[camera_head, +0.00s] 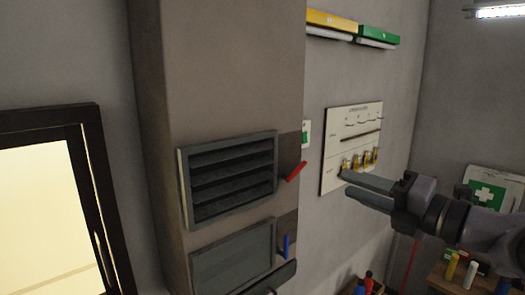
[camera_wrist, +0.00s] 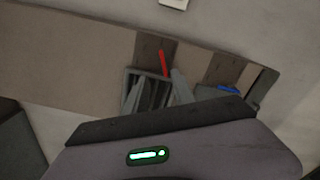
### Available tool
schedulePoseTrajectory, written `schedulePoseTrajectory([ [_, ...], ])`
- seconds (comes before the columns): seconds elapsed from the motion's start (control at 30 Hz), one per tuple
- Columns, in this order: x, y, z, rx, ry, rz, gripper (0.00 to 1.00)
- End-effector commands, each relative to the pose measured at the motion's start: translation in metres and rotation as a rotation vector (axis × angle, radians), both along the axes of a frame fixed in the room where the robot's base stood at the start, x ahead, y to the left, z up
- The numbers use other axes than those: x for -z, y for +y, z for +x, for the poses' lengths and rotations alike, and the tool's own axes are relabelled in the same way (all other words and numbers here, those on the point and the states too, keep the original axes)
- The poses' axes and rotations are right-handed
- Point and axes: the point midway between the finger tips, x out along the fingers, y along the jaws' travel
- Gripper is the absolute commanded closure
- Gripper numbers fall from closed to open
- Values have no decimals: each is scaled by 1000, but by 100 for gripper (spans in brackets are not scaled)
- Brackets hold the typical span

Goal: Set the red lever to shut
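The red lever (camera_head: 296,172) sticks out at a slant, its free end up and to the right, from a dark plate beside the upper vent (camera_head: 185,190). That vent's dark slats stand apart with gaps between them. My gripper (camera_head: 345,183) is to the right of the lever, apart from it, pointing left with two grey fingers spread and nothing between them. In the wrist view the red lever (camera_wrist: 163,62) shows just beyond the fingers, near the middle.
A blue lever (camera_head: 286,246) hangs upright beside the lower vent (camera_head: 232,262), whose face looks flat and closed. A white board (camera_head: 335,150) with brass-coloured items is on the wall behind my gripper. A table with bottles (camera_head: 452,268) stands at lower right.

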Motion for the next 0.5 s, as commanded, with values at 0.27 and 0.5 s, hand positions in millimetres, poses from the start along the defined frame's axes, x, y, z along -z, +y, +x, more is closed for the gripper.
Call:
schedulePoseTrajectory([
  [0.27,-2,52,68,-8,2,-2,69],
  [0.5,-1,78,106,-4,1,-3,69],
])
